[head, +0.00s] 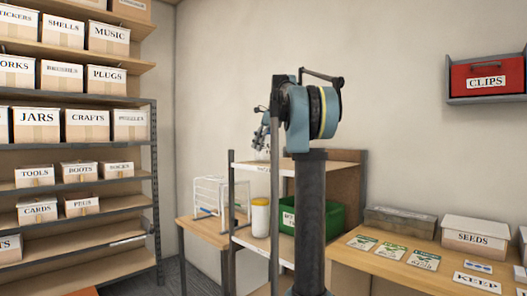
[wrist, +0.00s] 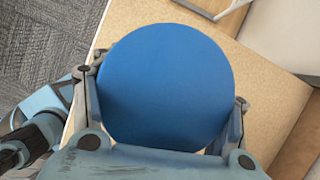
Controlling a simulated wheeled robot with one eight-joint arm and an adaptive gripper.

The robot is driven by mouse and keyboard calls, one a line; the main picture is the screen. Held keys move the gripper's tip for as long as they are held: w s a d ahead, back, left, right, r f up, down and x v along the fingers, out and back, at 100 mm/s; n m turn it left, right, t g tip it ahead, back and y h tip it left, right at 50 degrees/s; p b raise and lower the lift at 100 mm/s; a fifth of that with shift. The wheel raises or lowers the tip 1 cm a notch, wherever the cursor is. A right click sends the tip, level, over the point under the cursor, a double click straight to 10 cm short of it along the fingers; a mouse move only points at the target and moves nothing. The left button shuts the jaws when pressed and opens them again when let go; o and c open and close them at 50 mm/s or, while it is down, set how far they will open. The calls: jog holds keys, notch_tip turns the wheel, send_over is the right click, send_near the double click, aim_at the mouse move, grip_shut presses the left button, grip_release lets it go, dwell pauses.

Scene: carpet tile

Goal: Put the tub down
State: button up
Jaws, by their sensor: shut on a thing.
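The tub (wrist: 166,70) shows in the wrist view as a large round blue top filling the middle of the picture. Its sides and base are hidden beneath that top. My gripper (wrist: 164,92) is shut on it, with one finger at its left side and one at its right. Below it is a tan board-like surface (wrist: 275,100); I cannot tell whether the tub touches it. In the head view my gripper (head: 262,138) is small and partly hidden by my arm, in front of the shelf rack, and I cannot make out the tub clearly.
The rack's upper shelf (head: 312,167) is pale. Below stand a white jar with a yellow lid (head: 260,217) and a green crate (head: 330,214). A wire rack (head: 208,195) stands left. A bench (head: 400,262) at right holds cards and a SEEDS box (head: 475,236). Labelled boxes fill the left shelving.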

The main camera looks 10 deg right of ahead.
jog(key=shift+f, duration=0.7)
jog(key=o, duration=2)
jog(key=v, duration=1.2)
